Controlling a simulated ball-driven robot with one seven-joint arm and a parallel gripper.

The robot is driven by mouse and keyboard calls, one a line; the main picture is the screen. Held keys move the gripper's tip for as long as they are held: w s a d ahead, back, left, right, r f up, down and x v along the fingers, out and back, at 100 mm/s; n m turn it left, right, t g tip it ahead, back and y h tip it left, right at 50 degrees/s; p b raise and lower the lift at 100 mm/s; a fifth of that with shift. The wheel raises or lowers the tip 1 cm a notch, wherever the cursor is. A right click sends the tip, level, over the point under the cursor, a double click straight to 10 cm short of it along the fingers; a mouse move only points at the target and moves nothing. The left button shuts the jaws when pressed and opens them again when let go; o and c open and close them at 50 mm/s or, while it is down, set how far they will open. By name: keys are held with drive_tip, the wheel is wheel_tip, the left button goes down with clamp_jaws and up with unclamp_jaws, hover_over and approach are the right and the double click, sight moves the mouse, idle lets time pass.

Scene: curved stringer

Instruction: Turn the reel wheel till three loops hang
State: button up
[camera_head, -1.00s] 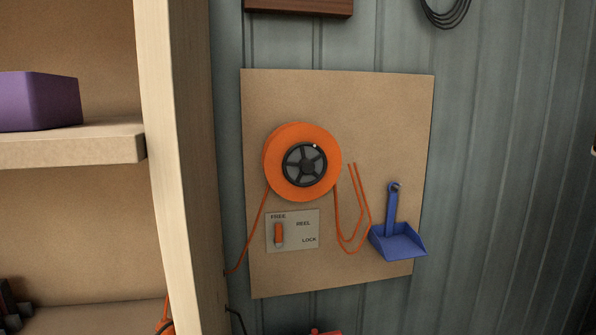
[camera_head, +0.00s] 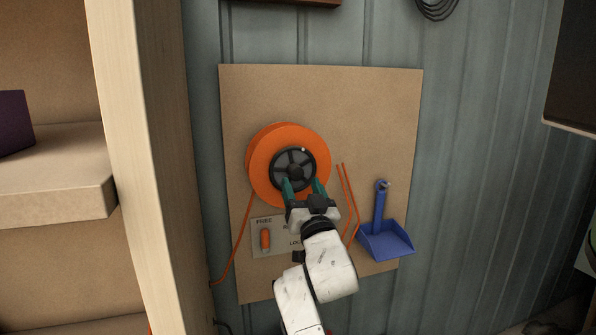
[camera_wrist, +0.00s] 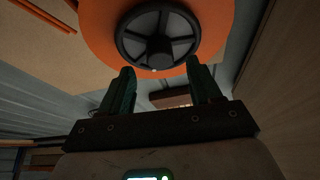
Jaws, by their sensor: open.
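The orange reel (camera_head: 265,160) is mounted on a tan board (camera_head: 380,110). Its dark spoked wheel (camera_head: 294,169) has a small pale spot near its upper right rim. My gripper (camera_head: 303,184) is open and empty, its green fingers reaching up to the wheel's lower edge. In the wrist view the wheel (camera_wrist: 157,37) is just beyond the parted fingers (camera_wrist: 160,70); contact cannot be told. Orange cord (camera_head: 350,200) hangs right of the reel, partly hidden by my arm, so its loops cannot be counted. The orange lever (camera_head: 265,239) is below FREE; the plate's LOCK label is partly covered.
A blue dustpan (camera_head: 385,238) hangs on the board's right. A wooden shelf unit (camera_head: 140,150) with a purple box (camera_head: 14,122) stands on the left. A dark panel (camera_head: 573,70) is at the upper right.

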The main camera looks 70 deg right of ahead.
sight(298, 174)
drive_tip(key=shift+p+x, duration=0.4)
drive_tip(key=shift+x, duration=1.35)
drive_tip(key=shift+c, duration=0.4)
drive_tip(key=c, duration=1)
drive_tip(key=shift+o, duration=0.2)
drive_tip(key=shift+r+n+p, duration=0.2)
drive_tip(key=shift+n+p, duration=0.3)
drive_tip(key=shift+p, duration=0.5)
